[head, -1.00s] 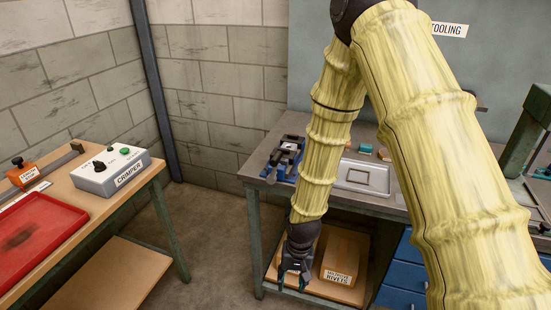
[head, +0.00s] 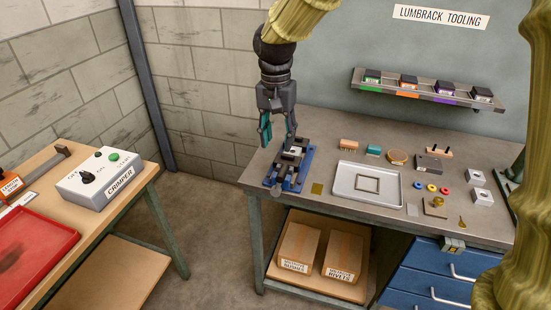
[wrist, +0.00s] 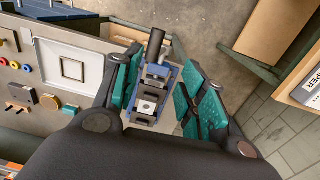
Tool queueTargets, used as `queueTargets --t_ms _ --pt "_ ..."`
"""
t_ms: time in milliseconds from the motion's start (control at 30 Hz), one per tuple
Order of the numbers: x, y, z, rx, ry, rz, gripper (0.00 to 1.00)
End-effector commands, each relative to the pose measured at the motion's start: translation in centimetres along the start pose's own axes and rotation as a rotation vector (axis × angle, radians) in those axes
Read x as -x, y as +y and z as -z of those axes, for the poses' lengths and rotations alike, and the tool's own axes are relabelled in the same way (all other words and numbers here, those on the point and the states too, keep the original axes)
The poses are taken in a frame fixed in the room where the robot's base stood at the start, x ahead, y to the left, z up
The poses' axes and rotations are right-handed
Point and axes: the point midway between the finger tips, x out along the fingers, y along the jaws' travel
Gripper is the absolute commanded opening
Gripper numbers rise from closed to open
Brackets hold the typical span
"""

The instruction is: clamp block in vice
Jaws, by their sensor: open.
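The vice (head: 291,180) has a blue base and dark jaws and stands at the left end of the grey bench. A small pale block (head: 296,150) sits between its jaws; in the wrist view the block (wrist: 147,107) shows a dark spot on its top face. I cannot tell whether the jaws press on it. The vice's dark handle (wrist: 155,44) points up in the wrist view. My gripper (head: 278,137) is open and empty, pointing down just above the vice's back end. In the wrist view its teal fingers (wrist: 160,90) stand either side of the vice.
A grey tray (head: 343,190) lies right of the vice, with small parts and two silver blocks (head: 482,198) beyond it. A tooling shelf (head: 425,92) hangs on the back wall. A table with a crimper box (head: 100,179) stands left, across a floor gap.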

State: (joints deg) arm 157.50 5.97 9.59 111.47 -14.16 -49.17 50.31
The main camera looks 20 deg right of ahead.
Motion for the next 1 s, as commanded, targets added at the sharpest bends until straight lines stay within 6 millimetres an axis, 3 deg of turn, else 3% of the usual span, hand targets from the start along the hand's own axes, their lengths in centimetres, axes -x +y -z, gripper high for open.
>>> queueTargets --t_ms 200,600,1000 --pt "-1.7 1.2 -1.2 -0.004 0.006 0.006 0.42" --pt "-8.5 0.0 0.1 0.0 -0.004 -0.001 0.42" --pt "-10.6 0.0 0.1 0.0 -0.001 0.0 0.42"
